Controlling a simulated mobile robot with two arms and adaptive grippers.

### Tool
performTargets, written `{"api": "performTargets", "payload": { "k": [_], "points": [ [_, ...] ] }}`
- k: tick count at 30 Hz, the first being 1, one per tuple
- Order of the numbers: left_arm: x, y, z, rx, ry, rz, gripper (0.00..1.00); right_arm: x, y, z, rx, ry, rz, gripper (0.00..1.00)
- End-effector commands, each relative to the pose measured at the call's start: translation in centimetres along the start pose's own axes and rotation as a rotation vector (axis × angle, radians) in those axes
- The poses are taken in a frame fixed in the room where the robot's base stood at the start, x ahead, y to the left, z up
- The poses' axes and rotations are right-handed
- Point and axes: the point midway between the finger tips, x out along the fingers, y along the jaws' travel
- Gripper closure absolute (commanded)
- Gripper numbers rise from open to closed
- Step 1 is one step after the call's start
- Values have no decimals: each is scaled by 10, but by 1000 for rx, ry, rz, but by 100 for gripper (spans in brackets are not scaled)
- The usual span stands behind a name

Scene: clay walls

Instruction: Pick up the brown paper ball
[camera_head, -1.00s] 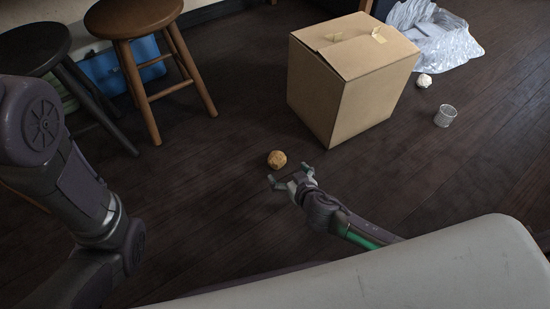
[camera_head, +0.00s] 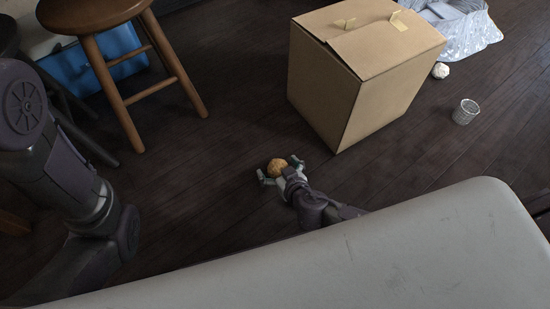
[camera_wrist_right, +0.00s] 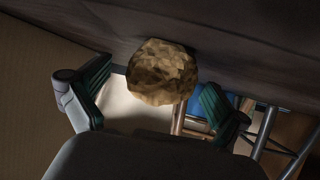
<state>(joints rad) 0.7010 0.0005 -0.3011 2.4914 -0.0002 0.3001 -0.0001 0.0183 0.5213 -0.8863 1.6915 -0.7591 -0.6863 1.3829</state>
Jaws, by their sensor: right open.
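The brown paper ball (camera_head: 277,167) lies on the dark wood floor in front of the cardboard box. My right gripper (camera_head: 279,172) is open low at the floor, with its fingers on either side of the ball. In the right wrist view the crumpled ball (camera_wrist_right: 162,72) shows between and beyond the two spread fingers of the gripper (camera_wrist_right: 158,92), with gaps on both sides. My left arm is at the left of the head view, but its gripper is out of the picture.
A closed cardboard box (camera_head: 350,85) stands just behind the ball. A wooden stool (camera_head: 125,70) and a blue container (camera_head: 90,65) are at upper left. A white paper ball (camera_head: 440,70), a small metal cup (camera_head: 465,111) and a plastic bag (camera_head: 460,30) are at right.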

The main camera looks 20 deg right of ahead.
Motion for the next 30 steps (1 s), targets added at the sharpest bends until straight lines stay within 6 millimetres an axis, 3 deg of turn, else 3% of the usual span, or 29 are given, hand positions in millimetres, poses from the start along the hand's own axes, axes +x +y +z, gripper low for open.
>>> {"api": "performTargets", "payload": {
  "k": [8, 16, 30],
  "points": [
    [0, 0, -4, 0, 7, 0, 60, -1, 0, 2, 0, -1, 1, 0],
    [1, 0, -8, 1, 16, 0, 60, -1, 0, 1, 0, -1, 1, 43],
    [4, -1, -2, 1, 5, 0, 60, -3, 0, -3, 0, -1, 1, 44]
  ]
}}
